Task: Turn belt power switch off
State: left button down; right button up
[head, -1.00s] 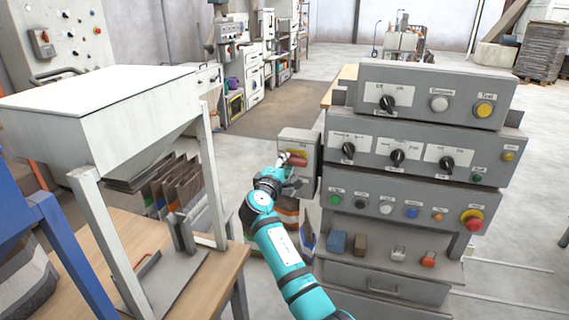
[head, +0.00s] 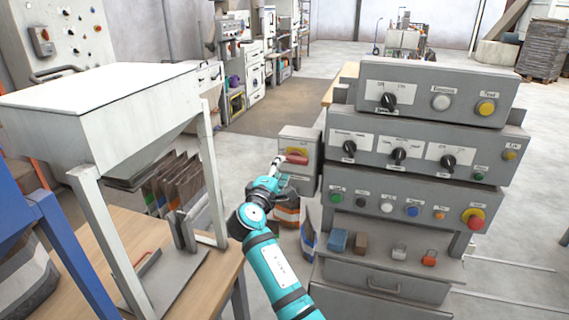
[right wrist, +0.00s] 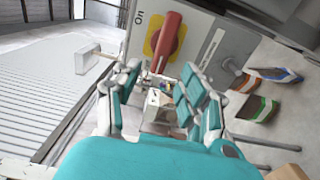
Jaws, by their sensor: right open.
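The belt power switch is a red rotary handle (head: 297,158) on a yellow plate, on the front of a small grey box (head: 300,140) left of the large control panel. In the head view the handle lies roughly level. My right gripper (head: 279,160) is just left of the handle. In the right wrist view the gripper (right wrist: 160,82) is open, its fingers apart, with the handle beyond the tips; contact is unclear. My left gripper is out of view.
The large control panel (head: 430,146) with several knobs and buttons stands close on the right. A white hopper (head: 110,110) over a wooden table (head: 105,240) is on the left. Bags (head: 308,230) stand on the floor below the switch box. Open floor lies behind.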

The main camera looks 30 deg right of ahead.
jog(key=v, duration=0.6)
jog(key=shift+s+a, duration=0.2)
jog(key=shift+r, duration=0.1)
jog(key=a+f+n+y, duration=0.1)
jog(key=a+f+y, duration=0.15)
jog(key=f, duration=0.95)
jog(key=a+f+n+y, duration=0.2)
jog(key=f+y, duration=0.2)
jog(key=f, duration=0.8)
jog(key=s+a+f+g+y, duration=0.1)
jog(key=s+a+f+g, duration=0.1)
jog(key=s+f, duration=0.5)
jog(key=s+a+f+g+y, duration=0.1)
jog(key=s+f+y, duration=0.1)
jog(key=f, duration=0.8)
jog(key=s+a+f+m+g+y, duration=0.1)
jog(key=s+f+m+g+y, duration=0.15)
jog(key=s+f, duration=1.05)
jog(key=s+a+f+m+g+y, duration=0.1)
jog(key=s+a+f+m+g, duration=0.15)
jog(key=s+f, duration=1.1)
jog(key=s+d+m+g, duration=0.2)
jog(key=s+m, duration=0.1)
jog(key=s, duration=1.6)
jog(key=shift+s+r+m+g+y, duration=0.3)
jog(key=shift+r+m+g, duration=0.1)
